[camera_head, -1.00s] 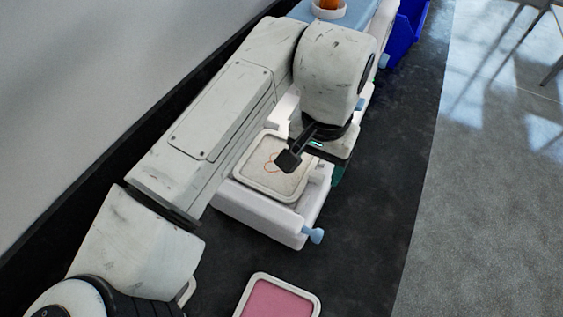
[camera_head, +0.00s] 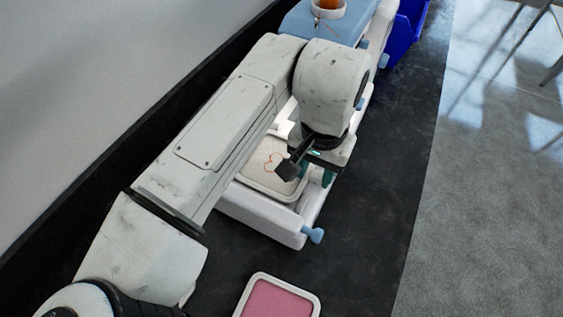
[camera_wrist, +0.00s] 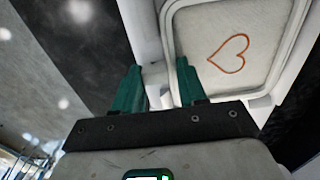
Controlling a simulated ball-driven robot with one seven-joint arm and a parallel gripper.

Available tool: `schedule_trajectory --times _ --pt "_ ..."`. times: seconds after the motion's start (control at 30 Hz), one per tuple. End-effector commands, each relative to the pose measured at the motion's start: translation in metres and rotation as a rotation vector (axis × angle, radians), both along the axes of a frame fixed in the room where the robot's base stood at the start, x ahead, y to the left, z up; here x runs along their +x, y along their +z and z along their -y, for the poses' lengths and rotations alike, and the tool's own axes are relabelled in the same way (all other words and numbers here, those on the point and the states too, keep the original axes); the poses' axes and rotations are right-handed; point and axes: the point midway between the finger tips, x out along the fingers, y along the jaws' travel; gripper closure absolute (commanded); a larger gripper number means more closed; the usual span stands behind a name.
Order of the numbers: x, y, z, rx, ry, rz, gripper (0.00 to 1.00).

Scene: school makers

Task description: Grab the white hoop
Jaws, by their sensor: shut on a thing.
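The white hoop (camera_head: 262,158) is a rounded square frame around pale cloth with an orange stitched heart. It lies in an open white drawer, its right part hidden under my arm in the head view. My gripper (camera_head: 315,178) is at the hoop's right side, pointing down. In the wrist view my gripper (camera_wrist: 159,70) has its green fingers on either side of the near rim of the hoop (camera_wrist: 230,22), one inside the frame and one outside. It is shut on that rim. The gap between the fingertips is partly hard to read.
The drawer has a blue knob (camera_head: 314,235) at its front corner. A pink framed piece (camera_head: 277,301) lies on the dark counter below it. A blue-topped unit (camera_head: 325,24) carries a cup with something orange. Blue bins (camera_head: 408,35) stand behind. Dark counter to the right is clear.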

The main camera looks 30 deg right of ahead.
Motion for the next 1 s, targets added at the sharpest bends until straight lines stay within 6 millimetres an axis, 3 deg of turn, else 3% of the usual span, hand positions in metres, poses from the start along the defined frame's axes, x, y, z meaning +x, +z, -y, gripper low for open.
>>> schedule_trajectory --times 0.1,0.37,0.57,0.7,1.0 --pt "0.000 0.000 0.000 0.000 0.000 0.000 0.91" --pt "0.000 0.002 0.000 0.001 0.000 0.001 0.91" --pt "0.001 0.016 0.000 0.000 -0.001 0.002 0.91" --pt "-0.003 0.037 0.001 0.000 -0.005 0.003 0.91" --pt "-0.056 0.096 0.018 -0.001 -0.008 0.003 0.91"
